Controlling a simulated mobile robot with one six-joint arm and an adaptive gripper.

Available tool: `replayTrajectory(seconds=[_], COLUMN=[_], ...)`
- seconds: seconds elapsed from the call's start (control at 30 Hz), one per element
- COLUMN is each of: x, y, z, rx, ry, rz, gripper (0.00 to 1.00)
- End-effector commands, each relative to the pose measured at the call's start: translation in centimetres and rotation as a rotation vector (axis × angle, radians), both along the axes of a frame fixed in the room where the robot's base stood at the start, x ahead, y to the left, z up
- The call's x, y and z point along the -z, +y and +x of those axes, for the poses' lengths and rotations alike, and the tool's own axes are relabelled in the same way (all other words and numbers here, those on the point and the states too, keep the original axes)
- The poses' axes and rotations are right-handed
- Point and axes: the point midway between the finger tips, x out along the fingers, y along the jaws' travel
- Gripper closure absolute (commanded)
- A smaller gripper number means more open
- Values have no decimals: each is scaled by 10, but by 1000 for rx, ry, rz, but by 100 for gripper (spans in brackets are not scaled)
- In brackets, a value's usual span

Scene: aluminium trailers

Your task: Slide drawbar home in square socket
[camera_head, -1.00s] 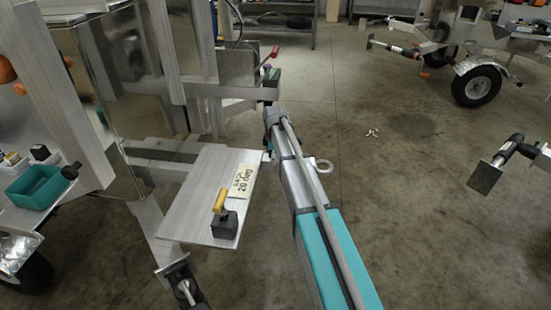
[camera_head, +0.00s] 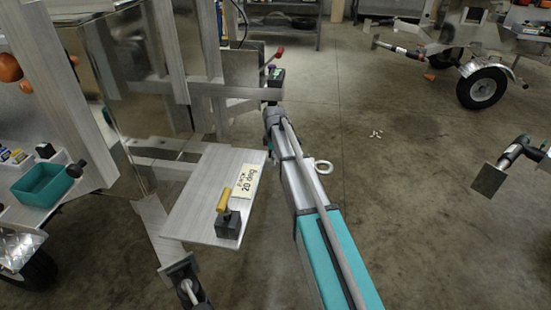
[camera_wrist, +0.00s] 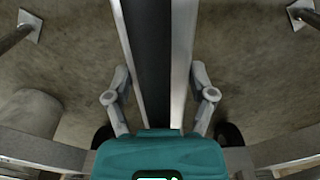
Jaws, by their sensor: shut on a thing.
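In the wrist view my gripper (camera_wrist: 160,98) has its two grey fingers on either side of a long straight silver bar with a dark central stripe, which I take as the drawbar (camera_wrist: 181,60). The fingers are shut on it. The bar runs from the top edge of the view down to the teal gripper body. In the head view my teal and grey arm covers the gripper and most of what it holds. A pale metal ring (camera_head: 323,167) sticks out just right of the arm. I cannot make out the square socket or how far the bar sits in it.
A tilted aluminium plate (camera_head: 190,215) with a "20 deg" label and a yellow-handled block (camera_head: 227,222) lies close left of my arm. A teal tray (camera_head: 42,184) is at far left. Another trailer wheel (camera_head: 482,88) stands back right. The floor at right is mostly open.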

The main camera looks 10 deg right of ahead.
Motion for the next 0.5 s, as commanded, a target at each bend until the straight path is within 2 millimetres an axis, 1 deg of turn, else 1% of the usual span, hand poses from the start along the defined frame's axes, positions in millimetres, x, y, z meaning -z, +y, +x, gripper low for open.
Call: replayTrajectory(seconds=[0.5], x=[0], y=[7], z=[3], rx=[0], ry=[0], rz=[0], gripper=[90])
